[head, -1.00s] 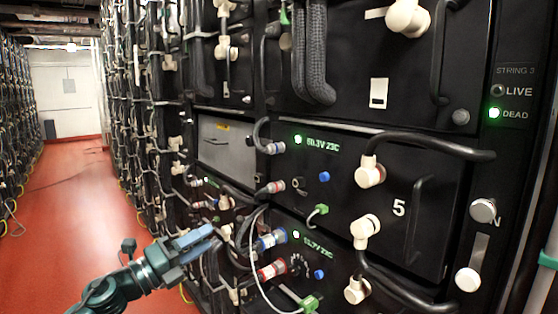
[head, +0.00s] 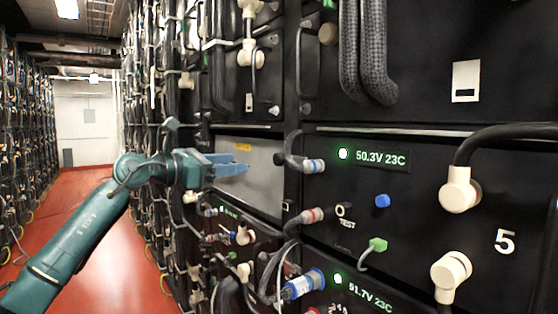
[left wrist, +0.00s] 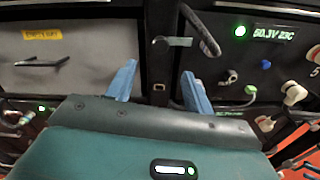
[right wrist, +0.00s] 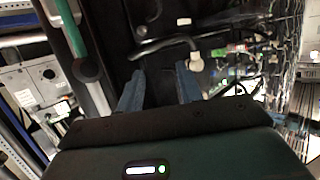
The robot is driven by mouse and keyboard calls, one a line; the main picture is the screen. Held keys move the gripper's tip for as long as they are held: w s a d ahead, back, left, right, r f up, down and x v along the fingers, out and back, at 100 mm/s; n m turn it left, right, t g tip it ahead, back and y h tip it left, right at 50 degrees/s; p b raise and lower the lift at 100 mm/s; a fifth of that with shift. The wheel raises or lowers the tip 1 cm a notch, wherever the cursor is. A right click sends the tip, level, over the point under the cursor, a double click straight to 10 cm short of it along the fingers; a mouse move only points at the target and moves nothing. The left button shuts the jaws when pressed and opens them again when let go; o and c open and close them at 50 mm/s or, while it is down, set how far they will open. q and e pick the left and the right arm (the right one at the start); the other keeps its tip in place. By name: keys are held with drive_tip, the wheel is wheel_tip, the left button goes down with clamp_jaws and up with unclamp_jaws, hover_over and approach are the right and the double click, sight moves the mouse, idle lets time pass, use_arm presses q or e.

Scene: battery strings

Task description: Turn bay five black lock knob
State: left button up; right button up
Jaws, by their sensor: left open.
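The bay five front (head: 440,160) is a black panel with a white 5 and a lit "50.3V 23C" readout (head: 382,158). A small dark knob (head: 341,210) sits above the TEST label, beside a blue button (head: 382,201). I cannot tell which dark fitting is the lock knob. My left gripper (head: 240,165) is open and empty, in front of the grey panel left of bay five. In the left wrist view its fingers (left wrist: 159,68) point at the seam between the grey panel and bay five. My right gripper (right wrist: 160,68) is open and empty before a dark panel.
Cream plugs (head: 460,190) with thick black cables stand out from bay five. A hose with a blue-banded end (head: 313,166) and a red-banded connector (head: 311,215) crowd its left edge. The grey panel (head: 262,180) has a yellow label. The red aisle floor (head: 110,250) is clear.

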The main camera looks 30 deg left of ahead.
sight(276, 159)
use_arm(q)
drive_tip(key=p+x, duration=0.2)
drive_tip(key=x, duration=1)
drive_tip(key=shift+d+r+p, duration=0.1)
drive_tip(key=shift+p, duration=0.25)
use_arm(e)
drive_tip(key=shift+m+t, duration=0.4)
drive_tip(key=shift+m, duration=0.2)
drive_tip(key=r, duration=0.1)
drive_tip(key=d+r, duration=0.1)
drive_tip(key=r, duration=0.1)
drive_tip(key=shift+s+d+r, duration=0.2)
drive_tip(key=shift+s+r, duration=0.15)
drive_tip(key=shift+r, duration=0.05)
use_arm(q)
drive_tip(key=shift+c, duration=0.5)
drive_tip(key=c, duration=0.9)
drive_tip(key=shift+o, duration=0.2)
